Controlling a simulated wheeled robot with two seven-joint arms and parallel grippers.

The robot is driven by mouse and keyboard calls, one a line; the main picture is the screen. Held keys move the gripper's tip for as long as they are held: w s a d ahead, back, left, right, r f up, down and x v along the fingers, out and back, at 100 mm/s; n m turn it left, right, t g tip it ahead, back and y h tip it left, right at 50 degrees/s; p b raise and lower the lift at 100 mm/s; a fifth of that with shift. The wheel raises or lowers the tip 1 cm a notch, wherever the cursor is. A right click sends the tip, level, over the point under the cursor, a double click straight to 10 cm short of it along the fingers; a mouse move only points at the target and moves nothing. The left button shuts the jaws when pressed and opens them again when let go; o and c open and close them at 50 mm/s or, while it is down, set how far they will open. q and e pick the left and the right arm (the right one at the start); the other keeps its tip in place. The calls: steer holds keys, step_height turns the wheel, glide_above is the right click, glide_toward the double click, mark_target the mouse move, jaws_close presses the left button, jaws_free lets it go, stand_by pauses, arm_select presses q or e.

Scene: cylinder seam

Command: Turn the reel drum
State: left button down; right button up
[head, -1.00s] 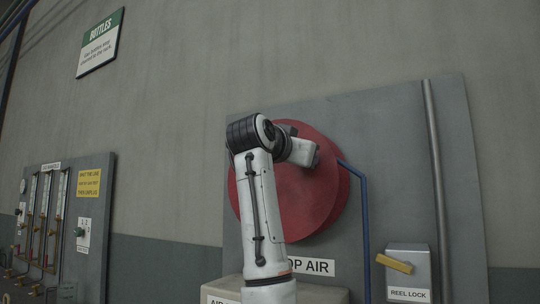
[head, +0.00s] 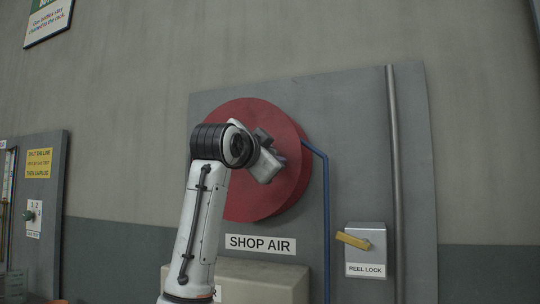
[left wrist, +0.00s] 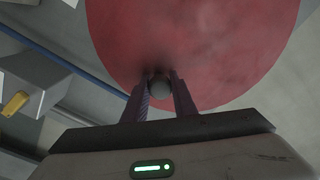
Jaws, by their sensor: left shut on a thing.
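The reel drum (head: 245,205) is a large dark red disc on a grey wall panel, and it fills the top of the left wrist view (left wrist: 220,50). My left gripper (head: 270,166) is in front of the drum, right of its middle. Its fingertips are hidden in the head view. In the left wrist view, the two dark fingers (left wrist: 160,88) are closed around a small round grey knob (left wrist: 160,90) at the drum's face. My right gripper is in neither view.
A blue pipe (head: 327,210) runs down close to the drum's right. The reel lock box (head: 366,240) with a yellow lever (head: 352,241) is at lower right, beside a vertical grey pipe (head: 394,180). A SHOP AIR label (head: 260,244) is below the drum.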

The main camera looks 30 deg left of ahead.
arm_select(q)
steer(key=shift+f, duration=0.1)
steer(key=c, duration=1.5)
jaws_free()
steer(key=shift+o, duration=0.2)
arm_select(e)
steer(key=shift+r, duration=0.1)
arm_select(q)
steer(key=shift+s, duration=0.15)
steer(key=shift+s+d, duration=0.1)
steer(key=shift+s, duration=0.25)
steer(key=s+d+b, duration=0.1)
steer(key=s+b, duration=0.1)
steer(key=s, duration=0.7)
steer(key=shift+d+f+b, duration=0.2)
steer(key=shift+d+b, duration=0.1)
steer(key=shift+b, duration=0.05)
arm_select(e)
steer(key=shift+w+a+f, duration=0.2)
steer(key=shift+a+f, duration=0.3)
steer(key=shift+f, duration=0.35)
arm_select(q)
steer(key=shift+s, duration=0.1)
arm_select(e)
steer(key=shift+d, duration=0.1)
